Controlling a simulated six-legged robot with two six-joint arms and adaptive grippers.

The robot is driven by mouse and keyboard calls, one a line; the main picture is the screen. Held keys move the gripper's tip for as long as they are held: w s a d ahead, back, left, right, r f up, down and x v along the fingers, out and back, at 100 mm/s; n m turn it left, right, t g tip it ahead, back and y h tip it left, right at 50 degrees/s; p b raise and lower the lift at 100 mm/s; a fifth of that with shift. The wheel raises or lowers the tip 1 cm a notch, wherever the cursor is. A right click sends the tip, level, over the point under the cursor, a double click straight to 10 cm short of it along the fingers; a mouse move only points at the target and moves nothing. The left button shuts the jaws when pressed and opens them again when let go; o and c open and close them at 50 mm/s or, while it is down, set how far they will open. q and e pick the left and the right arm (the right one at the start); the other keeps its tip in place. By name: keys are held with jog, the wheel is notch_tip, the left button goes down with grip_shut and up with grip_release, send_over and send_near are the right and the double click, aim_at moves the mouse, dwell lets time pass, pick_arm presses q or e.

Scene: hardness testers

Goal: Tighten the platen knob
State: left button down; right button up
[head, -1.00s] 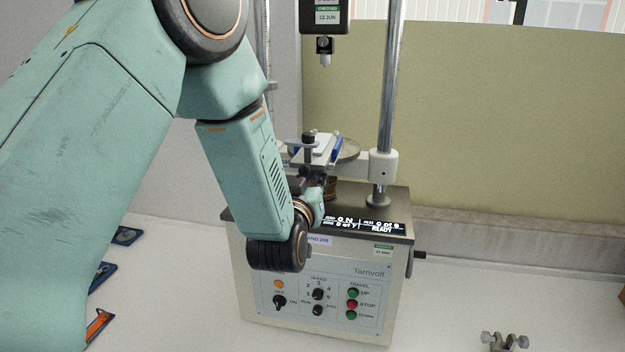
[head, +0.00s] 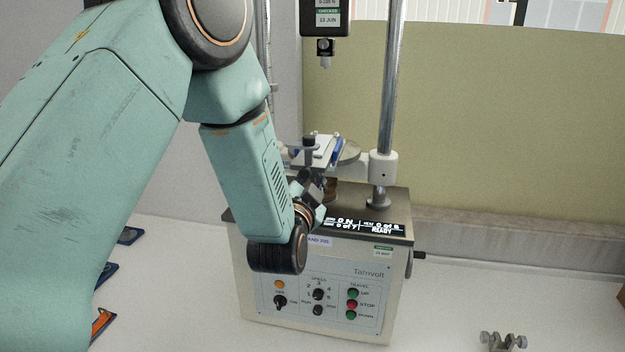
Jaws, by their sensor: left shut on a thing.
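The hardness tester (head: 375,290) stands on the white bench with its lit display (head: 370,227) reading READY. A dark upright piece with a round black top (head: 309,142) stands at the platen's left front. My left gripper (head: 317,181) reaches in just below the platen's front edge, beside a brownish collar (head: 331,187). It is shut on the platen knob, which is mostly hidden by the gripper and wrist. My right gripper is not in view.
A bright column (head: 391,90) rises at the tester's right, and a load head (head: 325,20) hangs above the platen. A small metal fixture (head: 503,341) lies at front right. Blue and orange items (head: 103,320) lie at left. The bench between is clear.

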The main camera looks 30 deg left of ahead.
pick_arm(q)
jog(key=shift+m, duration=0.9)
jog(key=c, duration=1.2)
grip_release()
jog(key=shift+o, duration=0.2)
jog(key=shift+r, duration=0.15)
jog(key=v, duration=0.8)
jog(key=shift+f, duration=0.2)
jog(key=shift+w, duration=0.15)
